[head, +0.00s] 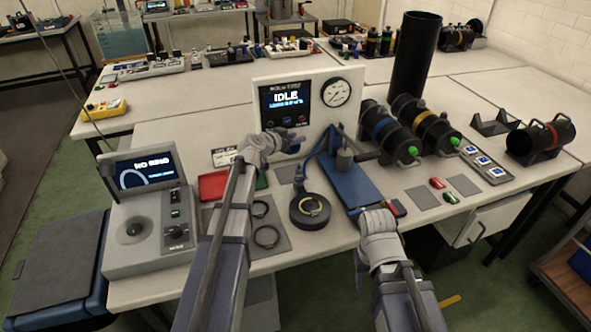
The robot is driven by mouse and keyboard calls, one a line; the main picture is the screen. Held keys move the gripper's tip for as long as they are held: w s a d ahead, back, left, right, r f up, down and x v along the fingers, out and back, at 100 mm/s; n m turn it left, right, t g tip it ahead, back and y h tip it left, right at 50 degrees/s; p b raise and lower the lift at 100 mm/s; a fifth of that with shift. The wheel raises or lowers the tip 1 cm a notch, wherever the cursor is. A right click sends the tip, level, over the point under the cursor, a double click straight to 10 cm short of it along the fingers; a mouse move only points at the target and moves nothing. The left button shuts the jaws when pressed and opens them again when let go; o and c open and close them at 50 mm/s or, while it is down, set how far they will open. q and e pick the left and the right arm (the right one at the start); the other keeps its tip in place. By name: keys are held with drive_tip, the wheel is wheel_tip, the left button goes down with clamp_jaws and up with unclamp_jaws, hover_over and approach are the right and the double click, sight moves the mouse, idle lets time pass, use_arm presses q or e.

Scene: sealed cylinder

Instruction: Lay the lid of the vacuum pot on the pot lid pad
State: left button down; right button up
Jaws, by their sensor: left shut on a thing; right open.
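My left gripper (280,142) is in front of the gauge panel, shut on a small dark piece that looks like the pot lid (293,148); the gripper hides much of it. The piece is held above the bench. The vacuum pot (310,212) is a dark round pot, open on top, with a brass-coloured ring inside. A plain grey pad (287,174) lies behind the pot, below the held piece; it looks like the pot lid pad. My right gripper (378,222) is open at the bench's front edge, near the blue pump base.
A blue pump base (352,185) with a hose stands right of the pot. Red (214,186) and green trays and dark rings (267,236) are to the left. The panel (308,100) reads IDLE.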

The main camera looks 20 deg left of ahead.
use_arm(q)
drive_tip(key=shift+f+b, duration=3.65)
drive_tip(key=shift+f, duration=0.7)
drive_tip(key=shift+r, duration=0.1)
drive_tip(key=shift+f+b, duration=0.45)
drive_tip(key=shift+f, duration=0.05)
drive_tip(key=shift+s, duration=0.1)
